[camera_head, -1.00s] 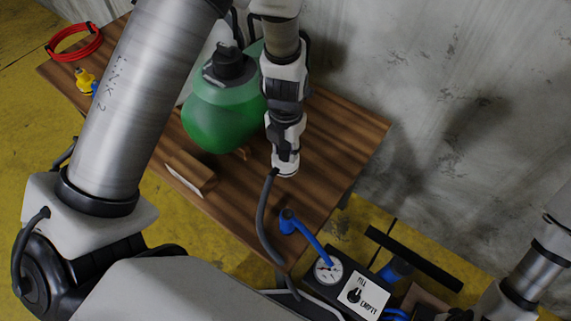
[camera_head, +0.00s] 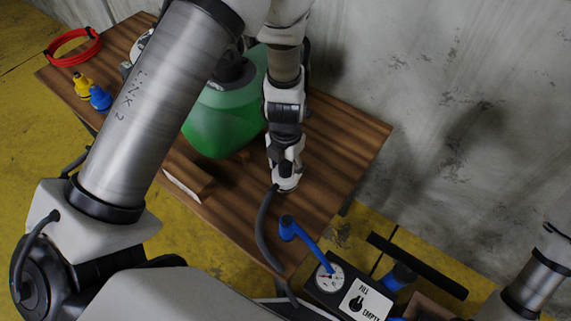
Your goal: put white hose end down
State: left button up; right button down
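My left gripper (camera_head: 285,170) points down at the front part of the wooden table (camera_head: 335,150). A white hose end (camera_head: 287,186) shows at its fingertips, with a dark grey hose (camera_head: 263,228) running from it over the table edge. The gripper appears shut on this end, though the fingers are small and partly hidden. The end is at or very near the tabletop; I cannot tell whether it touches. My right arm shows at the lower right, but its gripper is outside the picture.
A green tank (camera_head: 222,125) stands behind the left gripper. A wooden block (camera_head: 190,172) lies left. A blue hose end (camera_head: 288,228) is near the front corner, above the pump box with a gauge (camera_head: 330,277). Yellow (camera_head: 82,86) and blue fittings (camera_head: 100,97) and a red coil (camera_head: 72,45) lie at the far left.

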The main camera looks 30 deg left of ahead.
pick_arm(q)
notch_tip(320, 180, up, 12)
jog(key=p, duration=0.3)
jog(key=shift+r+p, duration=0.2)
jog(key=shift+p, duration=0.15)
dwell(0.3)
